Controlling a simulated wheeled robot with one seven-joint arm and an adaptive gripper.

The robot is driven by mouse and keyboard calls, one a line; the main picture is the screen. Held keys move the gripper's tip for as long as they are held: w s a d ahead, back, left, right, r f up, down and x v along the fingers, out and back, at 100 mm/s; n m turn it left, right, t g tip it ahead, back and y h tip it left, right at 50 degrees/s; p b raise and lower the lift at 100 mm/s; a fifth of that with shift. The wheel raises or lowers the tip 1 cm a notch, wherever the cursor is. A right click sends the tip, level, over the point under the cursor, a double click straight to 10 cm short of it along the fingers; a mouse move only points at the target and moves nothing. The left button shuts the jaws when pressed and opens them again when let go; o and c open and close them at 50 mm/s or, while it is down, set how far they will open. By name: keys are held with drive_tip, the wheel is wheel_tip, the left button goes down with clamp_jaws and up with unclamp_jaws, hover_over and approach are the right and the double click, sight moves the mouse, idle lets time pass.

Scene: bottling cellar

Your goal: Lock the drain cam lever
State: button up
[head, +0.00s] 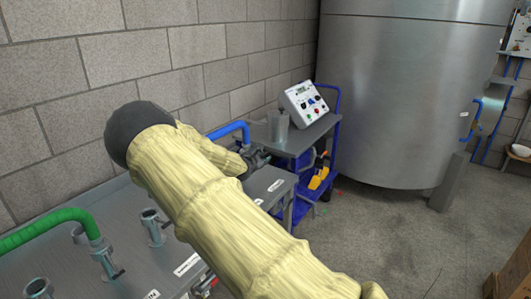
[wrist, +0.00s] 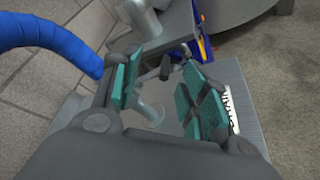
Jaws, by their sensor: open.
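The drain cam lever (wrist: 166,68) is a small dark-tipped handle in the wrist view, between my fingers near their tips. A grey metal pipe fitting (wrist: 150,110) shows below it, partly covered by the fingers. My gripper (wrist: 161,70) is open, with teal pads on both sides of the lever; I cannot tell whether either pad touches it. A white label (wrist: 232,108) at the right, partly hidden, appears to read DRAIN. The blue hose (wrist: 45,32) comes in from the left. In the head view my gripper (head: 256,158) is beside the blue hose end (head: 230,129), and the lever is hidden.
The metal bench (head: 125,222) carries other pipe stubs (head: 153,225) and a green hose (head: 50,225). A blue cart (head: 320,140) with a control box (head: 303,104) and a metal can (head: 278,127) stands behind. A large tank (head: 410,90) and open floor lie right.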

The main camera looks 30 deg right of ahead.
drive_tip(key=shift+p+x, duration=0.5)
drive_tip(key=shift+x, duration=2.7)
drive_tip(key=shift+s, duration=0.1)
drive_tip(key=shift+c, duration=0.4)
